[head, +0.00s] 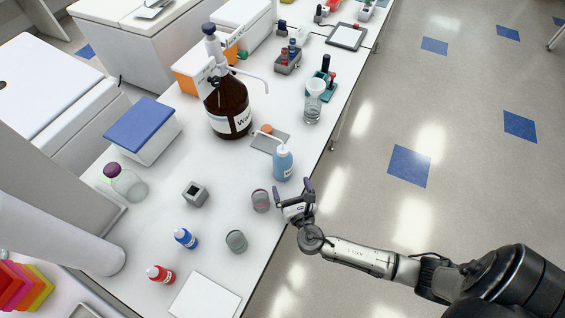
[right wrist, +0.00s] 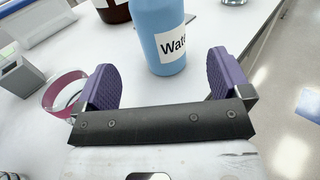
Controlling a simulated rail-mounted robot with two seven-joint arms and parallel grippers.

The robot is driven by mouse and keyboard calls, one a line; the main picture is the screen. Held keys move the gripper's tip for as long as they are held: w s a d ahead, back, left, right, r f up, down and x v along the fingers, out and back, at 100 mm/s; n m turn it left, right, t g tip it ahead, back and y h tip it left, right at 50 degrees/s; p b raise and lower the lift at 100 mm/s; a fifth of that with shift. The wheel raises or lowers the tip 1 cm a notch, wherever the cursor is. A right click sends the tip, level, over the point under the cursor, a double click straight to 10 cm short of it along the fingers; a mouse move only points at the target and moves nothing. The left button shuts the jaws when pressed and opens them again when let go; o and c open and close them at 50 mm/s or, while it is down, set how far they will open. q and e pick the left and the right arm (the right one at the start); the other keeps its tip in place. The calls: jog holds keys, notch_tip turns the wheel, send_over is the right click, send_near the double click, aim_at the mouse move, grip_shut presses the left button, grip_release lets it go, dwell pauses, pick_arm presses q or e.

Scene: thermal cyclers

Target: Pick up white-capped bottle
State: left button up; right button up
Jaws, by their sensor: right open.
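A light blue wash bottle (head: 283,165) with a white cap and spout stands upright near the bench's right edge. In the right wrist view the blue bottle (right wrist: 160,38) shows a white label starting with "Wat"; its top is cut off. My right gripper (head: 293,189) is open and empty, just in front of the bottle. My left gripper is not in view.
A large brown bottle (head: 228,110) stands behind. The floor right of the bench is open.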

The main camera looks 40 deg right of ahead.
aim_at(286, 171)
jog(key=shift+x, duration=4.4)
jog(key=shift+d+r, duration=0.1)
jog(key=shift+r, duration=0.1)
jog(key=shift+s, duration=0.1)
jog(key=c, duration=0.7)
